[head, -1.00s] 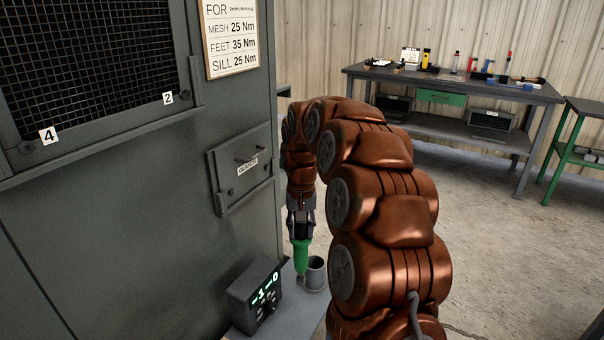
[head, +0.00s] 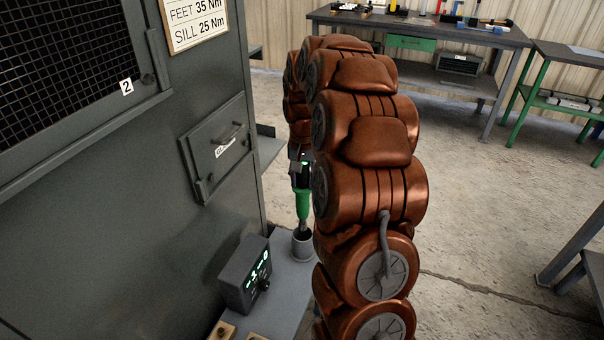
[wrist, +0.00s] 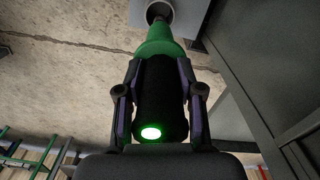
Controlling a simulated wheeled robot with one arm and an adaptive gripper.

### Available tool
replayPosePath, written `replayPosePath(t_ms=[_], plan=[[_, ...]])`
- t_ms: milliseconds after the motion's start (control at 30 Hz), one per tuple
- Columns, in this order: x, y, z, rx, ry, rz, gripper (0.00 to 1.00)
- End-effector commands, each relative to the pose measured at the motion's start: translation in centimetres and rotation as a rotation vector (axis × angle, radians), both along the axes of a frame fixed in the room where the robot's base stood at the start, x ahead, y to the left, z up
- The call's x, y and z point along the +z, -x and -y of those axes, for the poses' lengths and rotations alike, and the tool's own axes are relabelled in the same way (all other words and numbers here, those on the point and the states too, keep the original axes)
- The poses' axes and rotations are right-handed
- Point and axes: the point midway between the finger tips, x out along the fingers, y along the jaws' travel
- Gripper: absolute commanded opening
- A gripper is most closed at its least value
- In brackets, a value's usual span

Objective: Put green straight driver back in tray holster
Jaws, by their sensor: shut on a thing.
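The green straight driver (head: 303,204) hangs upright in my gripper (head: 300,172), nose down. In the wrist view the two fingers of my gripper (wrist: 160,100) close on the driver's black grip, and a green light glows on its end; its green body (wrist: 160,47) points away. The grey cup-shaped holster (head: 302,243) stands on the grey tray (head: 290,285) below. The driver's tip is at the holster's mouth; I cannot tell if it is inside. In the wrist view the holster (wrist: 152,12) shows at the top, with the tip over its opening.
A dark box with a lit display (head: 245,275) stands on the tray left of the holster. The grey enclosure (head: 120,220) rises close on the left, with a handled hatch (head: 218,148). A workbench (head: 420,35) with tools is at the back.

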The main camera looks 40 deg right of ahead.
Motion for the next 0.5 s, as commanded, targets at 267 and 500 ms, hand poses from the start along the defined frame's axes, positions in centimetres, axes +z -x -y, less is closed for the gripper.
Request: replayPosePath(t_ms=[267,500], plan=[[-1.9,0.0,0.0,0.000,0.001,0.001,0.00],[-3.6,-0.1,0.1,0.000,0.002,0.004,0.00]])
